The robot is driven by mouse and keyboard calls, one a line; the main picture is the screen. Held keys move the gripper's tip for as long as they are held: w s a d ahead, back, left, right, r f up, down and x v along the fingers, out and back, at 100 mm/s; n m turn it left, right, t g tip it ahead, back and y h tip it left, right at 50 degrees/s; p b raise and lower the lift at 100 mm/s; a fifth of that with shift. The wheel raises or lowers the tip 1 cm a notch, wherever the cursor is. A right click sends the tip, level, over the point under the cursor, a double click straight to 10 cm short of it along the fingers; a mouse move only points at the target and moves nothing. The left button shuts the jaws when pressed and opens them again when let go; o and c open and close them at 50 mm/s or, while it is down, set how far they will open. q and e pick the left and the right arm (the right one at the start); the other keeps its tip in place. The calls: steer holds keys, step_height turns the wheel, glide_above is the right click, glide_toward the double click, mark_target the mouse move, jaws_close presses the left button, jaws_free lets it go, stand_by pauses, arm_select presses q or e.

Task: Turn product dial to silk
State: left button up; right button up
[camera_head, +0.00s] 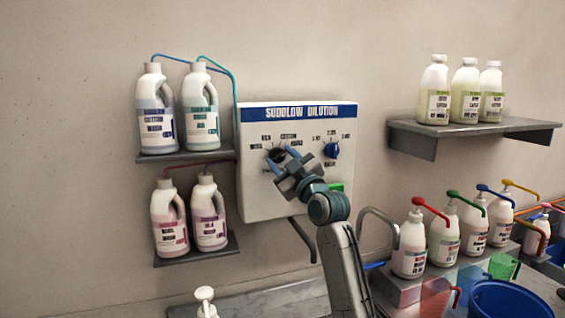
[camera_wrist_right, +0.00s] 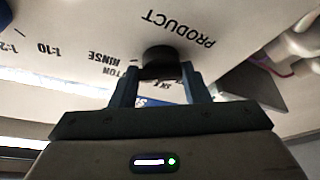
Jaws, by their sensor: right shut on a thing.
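The white dilution panel (camera_head: 262,205) hangs on the wall under a blue "SUDDLOW DILUTION" strip. Its black product dial (camera_head: 277,155) is at the panel's left, partly covered by my gripper. My right gripper (camera_head: 282,160) is shut on this dial. In the right wrist view the dark dial (camera_wrist_right: 160,57) sits between the fingertips of my right gripper (camera_wrist_right: 161,78), below the upside-down word "PRODUCT". Labels ending in "TON" and reading "RINSE" show beside it. The silk label and the dial's pointer cannot be made out clearly. My left gripper is not in view.
A blue dial (camera_head: 331,150) is right of the product dial, with a green button (camera_head: 336,187) below. Jugs stand on two left shelves, joined by tubes. Bottles stand on a right shelf (camera_head: 470,127). Pump bottles (camera_head: 410,245) and a blue bucket (camera_head: 510,300) are at lower right.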

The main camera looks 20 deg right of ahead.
steer(key=n+b, duration=0.2)
steer(key=n+g+y+b, duration=0.1)
steer(key=n+b, duration=0.1)
steer(key=shift+f+n+g+y+b, duration=0.2)
steer(key=shift+n+g+y+b, duration=0.1)
steer(key=n+g+b, duration=0.1)
steer(key=n, duration=0.2)
steer(key=shift+r+y+b, duration=0.15)
steer(key=shift+y+b, duration=0.15)
steer(key=shift+b, duration=0.05)
steer(key=n, duration=0.2)
steer(key=n+g, duration=0.1)
steer(key=n, duration=0.1)
steer(key=shift+r+g+b, duration=0.2)
steer(key=shift+g+b, duration=0.1)
steer(key=shift+b, duration=0.1)
steer(key=shift+n+g, duration=0.5)
steer(key=shift+n, duration=0.7)
steer(key=shift+n+g+h, duration=0.4)
steer(key=shift+n+h, duration=0.1)
steer(key=shift+n, duration=0.7)
steer(key=o, duration=1)
steer(key=shift+r, duration=0.1)
steer(key=shift+s, duration=0.15)
